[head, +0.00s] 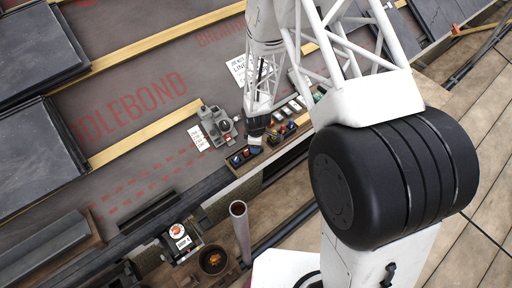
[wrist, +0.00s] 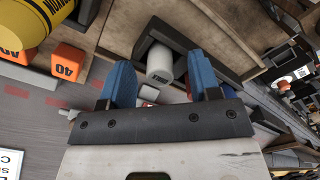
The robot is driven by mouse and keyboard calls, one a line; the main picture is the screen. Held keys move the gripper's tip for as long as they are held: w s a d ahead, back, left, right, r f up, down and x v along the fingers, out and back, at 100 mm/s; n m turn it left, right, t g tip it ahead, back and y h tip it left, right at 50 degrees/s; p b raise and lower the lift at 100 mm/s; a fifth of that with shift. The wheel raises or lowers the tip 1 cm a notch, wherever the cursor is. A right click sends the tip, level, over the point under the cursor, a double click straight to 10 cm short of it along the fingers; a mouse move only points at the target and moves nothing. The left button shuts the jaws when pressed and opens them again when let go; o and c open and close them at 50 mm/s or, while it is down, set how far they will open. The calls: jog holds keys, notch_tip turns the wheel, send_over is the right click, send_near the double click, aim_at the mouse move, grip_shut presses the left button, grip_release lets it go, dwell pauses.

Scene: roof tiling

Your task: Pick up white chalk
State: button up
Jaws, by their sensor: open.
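A white cylinder (wrist: 160,64) with a small dark label shows in the wrist view, in a dark slot of a tray; it may be the white chalk, but I cannot read the label. My gripper (wrist: 160,84) is open, with one blue finger to each side of the cylinder in the picture. I cannot tell how far the fingertips are from it, and no contact is visible. In the head view my gripper (head: 255,148) is low at the tray on the roof's lower edge, and the arm partly hides the spot.
The wooden tray (head: 268,150) holds several small coloured items. A grey tool (head: 217,125) stands left of it. In the wrist view, an orange block (wrist: 68,62) and a yellow cylinder (wrist: 28,20) are at upper left.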

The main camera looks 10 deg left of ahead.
jog(key=c, duration=1)
jog(key=shift+r, duration=0.2)
jog(key=shift+r, duration=0.85)
jog(key=shift+s+d+r, duration=0.15)
jog(key=shift+s+r, duration=0.2)
jog(key=shift+r, duration=0.45)
jog(key=s+d, duration=0.3)
jog(key=s, duration=0.4)
jog(key=s+d+r, duration=0.1)
jog(key=s+d, duration=0.2)
jog(key=s, duration=0.4)
jog(key=shift+r, duration=0.15)
